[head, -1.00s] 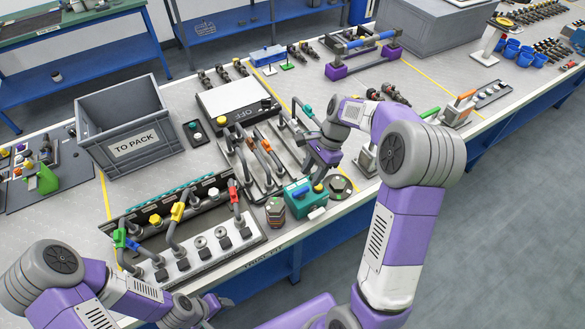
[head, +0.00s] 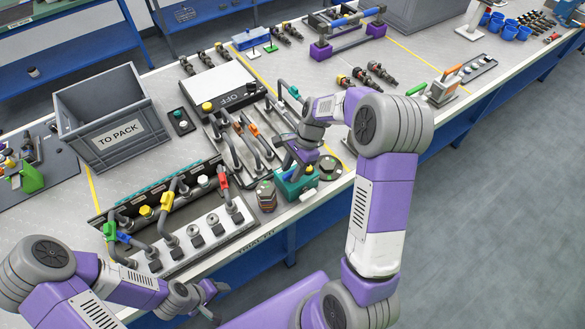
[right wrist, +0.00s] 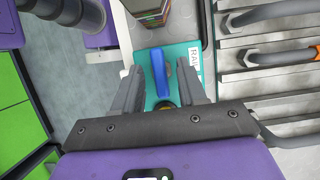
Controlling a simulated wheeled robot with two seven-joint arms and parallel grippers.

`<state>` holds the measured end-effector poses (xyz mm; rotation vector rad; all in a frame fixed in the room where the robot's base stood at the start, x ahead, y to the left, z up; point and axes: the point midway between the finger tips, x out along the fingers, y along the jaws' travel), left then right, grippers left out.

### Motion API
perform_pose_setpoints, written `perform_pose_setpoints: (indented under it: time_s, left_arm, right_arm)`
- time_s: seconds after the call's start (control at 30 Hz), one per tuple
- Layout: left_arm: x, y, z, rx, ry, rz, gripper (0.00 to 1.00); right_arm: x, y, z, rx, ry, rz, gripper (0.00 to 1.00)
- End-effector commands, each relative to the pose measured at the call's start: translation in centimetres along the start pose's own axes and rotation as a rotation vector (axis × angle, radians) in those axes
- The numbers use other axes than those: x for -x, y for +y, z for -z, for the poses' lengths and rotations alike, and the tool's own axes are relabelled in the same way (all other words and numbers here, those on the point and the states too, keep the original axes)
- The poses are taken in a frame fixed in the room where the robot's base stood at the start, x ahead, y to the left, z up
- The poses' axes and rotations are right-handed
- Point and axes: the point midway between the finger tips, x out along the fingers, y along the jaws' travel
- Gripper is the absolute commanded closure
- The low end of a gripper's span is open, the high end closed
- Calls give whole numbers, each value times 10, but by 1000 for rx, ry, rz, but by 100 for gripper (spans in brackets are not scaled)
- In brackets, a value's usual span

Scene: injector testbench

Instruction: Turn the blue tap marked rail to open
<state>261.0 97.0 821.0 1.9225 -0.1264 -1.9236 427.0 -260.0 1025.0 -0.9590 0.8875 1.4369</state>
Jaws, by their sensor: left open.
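The blue tap (right wrist: 158,72) stands on a teal block in the right wrist view, its handle pointing along the fingers, beside a white label reading RAIL (right wrist: 194,58). The teal block also shows in the head view (head: 298,190) near the bench's front edge. My right gripper (right wrist: 159,66) is open, with one finger on each side of the tap and gaps visible. In the head view my right gripper (head: 301,157) is over the block and hides most of the tap. My left gripper (head: 211,291) is open and empty near the bench's front edge.
A dark ribbed stack (head: 266,196) stands left of the teal block, and a round dark part (head: 329,167) lies to its right. Grey pipes with orange taps (head: 240,130) are behind. An injector rack (head: 190,243) with coloured taps is at front left.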

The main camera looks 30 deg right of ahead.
Motion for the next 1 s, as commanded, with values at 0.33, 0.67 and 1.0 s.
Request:
perform_pose_setpoints:
  time_s: [0.33,0.67,1.0]
  left_arm:
    - [0,0,0,0,0,0,44]
    - [3,1,0,0,0,0,44]
    - [17,6,-1,0,0,0,44]
  right_arm:
    - [0,0,0,0,0,0,100]
    - [1,0,0,39,0,-16,100]
    - [2,-2,-1,251,1,-105,100]
